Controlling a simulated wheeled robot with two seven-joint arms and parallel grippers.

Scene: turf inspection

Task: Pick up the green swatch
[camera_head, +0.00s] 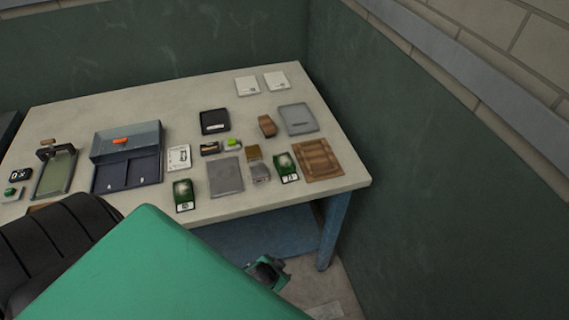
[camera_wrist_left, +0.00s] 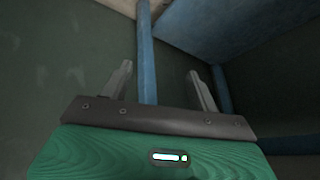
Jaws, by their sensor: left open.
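I cannot tell for sure which thing is the green swatch. A small bright green piece (camera_head: 233,142) lies in the middle of the table. Two dark green packets with pale round patches, one on the left (camera_head: 184,194) and one on the right (camera_head: 286,166), lie near the front edge. My left gripper (camera_head: 268,272) shows partly behind my green arm, below and in front of the table edge, apart from all of these. In the left wrist view its two fingers (camera_wrist_left: 160,82) are spread and empty, near a blue table leg. My right gripper is not in view.
The pale table (camera_head: 75,105) has a blue leg (camera_head: 334,228). On it are a blue-grey tray (camera_head: 125,172), a dark green board (camera_head: 56,173), a brown wooden board (camera_head: 317,159), a grey sheet (camera_head: 225,176) and two white cards. Dark green walls stand behind and right.

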